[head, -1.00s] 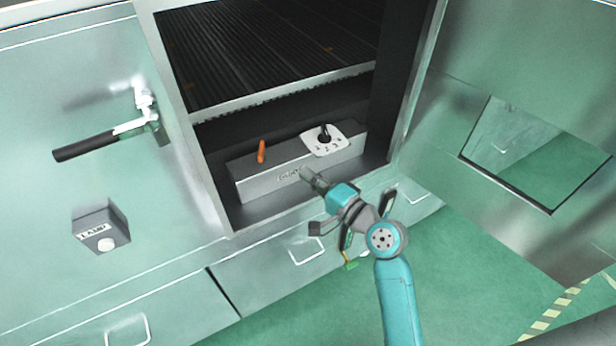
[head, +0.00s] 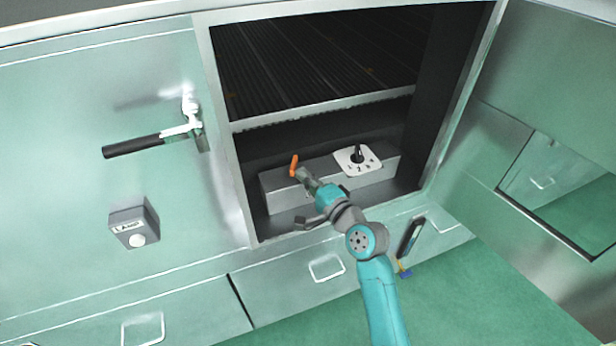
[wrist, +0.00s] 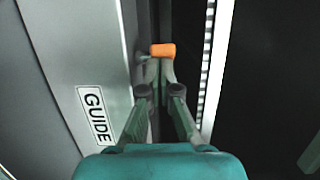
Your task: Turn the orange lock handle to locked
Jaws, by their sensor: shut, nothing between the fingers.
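The orange lock handle (head: 294,165) stands on the grey box inside the open cabinet bay, near the box's left end. In the wrist view the handle (wrist: 163,50) is a short orange bar on a small pale stem, just beyond my fingertips. My gripper (head: 302,174) is shut and empty, with its tips close to the handle. In the wrist view my gripper (wrist: 153,68) has its tips together right by the handle; I cannot tell whether they touch it.
The grey box (wrist: 75,50) bears a GUIDE label. A white plate with a black selector (head: 357,155) sits on its right part. A slatted rack lies above and behind. A lamp button box (head: 134,222) and a black-handled lever (head: 132,146) are on the left panel.

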